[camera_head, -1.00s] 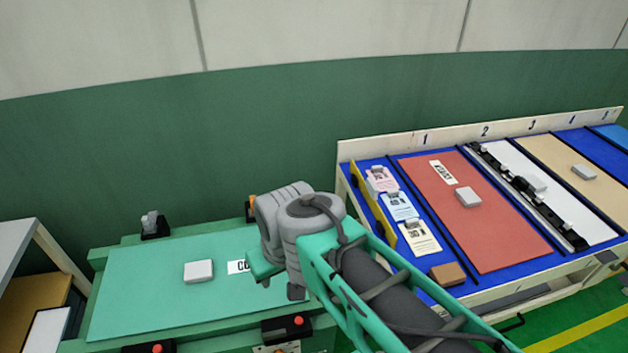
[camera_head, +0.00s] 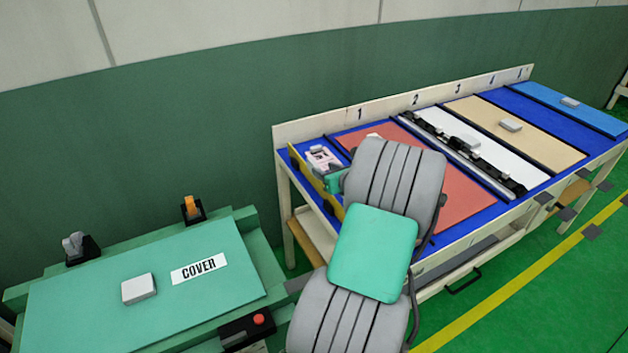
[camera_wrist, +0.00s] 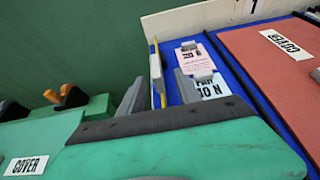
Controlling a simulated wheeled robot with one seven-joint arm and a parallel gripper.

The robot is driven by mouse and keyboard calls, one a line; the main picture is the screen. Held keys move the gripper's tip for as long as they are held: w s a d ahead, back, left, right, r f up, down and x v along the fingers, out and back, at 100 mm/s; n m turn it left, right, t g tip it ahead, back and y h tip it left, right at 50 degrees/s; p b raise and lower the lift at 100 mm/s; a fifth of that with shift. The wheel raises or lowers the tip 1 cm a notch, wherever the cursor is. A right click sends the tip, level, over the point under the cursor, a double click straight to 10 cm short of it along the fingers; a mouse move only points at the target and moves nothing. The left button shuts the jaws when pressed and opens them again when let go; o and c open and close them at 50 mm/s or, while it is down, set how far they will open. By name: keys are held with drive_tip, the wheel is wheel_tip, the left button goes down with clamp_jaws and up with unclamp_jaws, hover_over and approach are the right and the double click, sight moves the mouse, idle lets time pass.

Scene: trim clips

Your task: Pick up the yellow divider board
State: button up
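The yellow divider board (camera_head: 297,164) stands as a thin upright strip along the left end of the blue-topped table; my arm hides part of it in the head view. In the wrist view the board (camera_wrist: 154,48) runs away from me, with a grey piece on its left face. My gripper (camera_wrist: 158,84) is open, with one grey finger on each side of the board's line and visible gaps. I cannot tell how far down the fingers reach. In the head view my wrist (camera_head: 373,254) covers most of the gripper.
A pink labelled card (camera_wrist: 197,60) and a white labelled card (camera_wrist: 211,86) lie just right of the board. A red cover panel (camera_wrist: 280,50) lies beyond them. A green bench (camera_head: 100,285) with a COVER label stands at left. Several panels lie along the table.

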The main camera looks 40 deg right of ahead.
sight(314, 165)
drive_tip(key=x, duration=0.7)
drive_tip(key=shift+w+a+f, duration=0.1)
drive_tip(key=shift+w+a, duration=0.15)
clamp_jaws()
